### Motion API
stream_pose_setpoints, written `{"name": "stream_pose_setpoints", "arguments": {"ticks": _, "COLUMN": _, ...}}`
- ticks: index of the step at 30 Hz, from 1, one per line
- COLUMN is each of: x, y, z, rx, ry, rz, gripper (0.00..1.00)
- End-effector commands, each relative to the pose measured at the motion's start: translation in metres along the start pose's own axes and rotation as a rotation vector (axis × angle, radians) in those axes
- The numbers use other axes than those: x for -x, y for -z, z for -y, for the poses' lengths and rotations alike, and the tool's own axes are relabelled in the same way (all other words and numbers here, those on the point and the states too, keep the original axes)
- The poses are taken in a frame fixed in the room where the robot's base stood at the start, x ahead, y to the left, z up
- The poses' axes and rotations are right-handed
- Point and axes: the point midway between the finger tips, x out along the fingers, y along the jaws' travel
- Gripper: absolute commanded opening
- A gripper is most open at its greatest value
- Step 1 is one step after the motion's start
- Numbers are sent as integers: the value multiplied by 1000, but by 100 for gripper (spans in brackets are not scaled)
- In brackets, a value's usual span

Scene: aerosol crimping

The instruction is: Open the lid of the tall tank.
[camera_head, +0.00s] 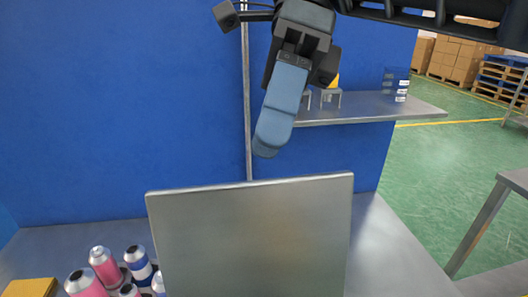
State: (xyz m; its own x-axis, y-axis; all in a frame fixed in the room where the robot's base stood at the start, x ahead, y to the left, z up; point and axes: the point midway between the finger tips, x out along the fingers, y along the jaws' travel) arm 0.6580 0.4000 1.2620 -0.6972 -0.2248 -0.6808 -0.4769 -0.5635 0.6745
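A large flat grey metal panel (250,240) stands upright in the lower middle of the view, with a thin bright top edge. Its lower part is cut off by the frame. I cannot tell if it is a wall of the tall tank or its raised lid. My gripper (267,146) hangs from the top of the view, pointing down and slightly left. Its blue-grey fingers overlap from this angle, so their gap is hidden. The fingertips appear above the panel's top edge, apart from it in the picture. Nothing is seen held.
Several pink and blue-white cans (104,265) stand left of the panel, beside a yellow block (30,287). A metal shelf (370,108) with small items juts from the blue wall (120,100). A grey table (515,181) stands at right, with open green floor between.

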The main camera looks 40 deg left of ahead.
Motion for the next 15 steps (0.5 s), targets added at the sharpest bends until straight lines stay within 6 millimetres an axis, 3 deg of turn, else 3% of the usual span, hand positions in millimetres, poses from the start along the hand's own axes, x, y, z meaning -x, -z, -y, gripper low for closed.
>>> {"name": "stream_pose_setpoints", "arguments": {"ticks": 6, "x": 20, "y": 0, "z": 0, "rx": -3, "ry": -1, "rz": -2, "gripper": 38}}
{"name": "stream_pose_setpoints", "arguments": {"ticks": 15, "x": 25, "y": 0, "z": 1, "rx": 0, "ry": -1, "rz": 0, "gripper": 38}}
